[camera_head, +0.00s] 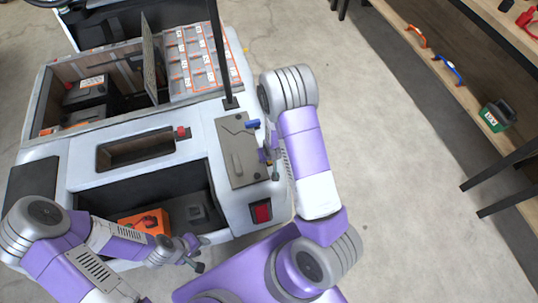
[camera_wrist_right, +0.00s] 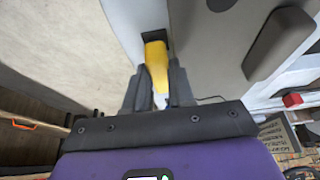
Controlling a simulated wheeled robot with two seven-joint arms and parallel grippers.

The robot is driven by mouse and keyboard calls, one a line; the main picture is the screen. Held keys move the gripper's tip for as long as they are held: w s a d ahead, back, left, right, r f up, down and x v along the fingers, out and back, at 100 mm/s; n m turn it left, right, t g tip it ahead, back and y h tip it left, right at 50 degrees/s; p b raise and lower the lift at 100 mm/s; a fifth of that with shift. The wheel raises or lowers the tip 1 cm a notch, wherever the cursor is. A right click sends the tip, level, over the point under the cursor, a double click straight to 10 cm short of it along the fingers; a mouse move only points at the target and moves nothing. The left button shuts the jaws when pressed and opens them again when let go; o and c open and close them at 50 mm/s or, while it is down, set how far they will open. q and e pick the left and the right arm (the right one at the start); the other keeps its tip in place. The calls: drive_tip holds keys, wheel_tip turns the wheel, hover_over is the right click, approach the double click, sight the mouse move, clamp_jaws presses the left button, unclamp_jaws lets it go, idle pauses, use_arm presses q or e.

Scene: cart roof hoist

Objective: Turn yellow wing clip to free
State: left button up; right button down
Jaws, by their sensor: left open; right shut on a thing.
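The yellow wing clip (camera_wrist_right: 156,62) sits at the edge of a grey panel (camera_wrist_right: 215,60) in the right wrist view, with its dark mount at the top. My right gripper (camera_wrist_right: 157,90) is shut on the clip, one dark finger on each side. In the head view my right gripper (camera_head: 270,160) is at the right edge of the cart's grey panel (camera_head: 238,170), and the wrist mostly hides the clip there. A blue clip (camera_head: 253,124) shows on the panel's edge just above. My left gripper (camera_head: 195,254) is open and empty near the cart's front recess.
The white cart (camera_head: 95,177) holds an open compartment with dark batteries (camera_head: 85,90) and an orange-marked tray (camera_head: 190,60). A dark post (camera_head: 220,50) rises by the grey panel. An orange box (camera_head: 145,222) lies in the front recess. Shelves stand right; floor between is clear.

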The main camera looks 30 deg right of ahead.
drive_tip(key=shift+s+a+f, duration=0.1)
drive_tip(key=shift+s+f, duration=0.1)
drive_tip(key=shift+s, duration=0.1)
drive_tip(key=c, duration=1.1)
unclamp_jaws()
drive_tip(key=shift+o, duration=0.7)
drive_tip(key=shift+w, duration=0.15)
drive_tip(key=shift+r, duration=0.15)
drive_tip(key=shift+r, duration=0.35)
drive_tip(key=p+v, duration=0.2)
drive_tip(key=v, duration=0.4)
drive_tip(key=shift+s+r+p, duration=0.25)
drive_tip(key=shift+r+p, duration=0.05)
drive_tip(key=shift+p, duration=0.05)
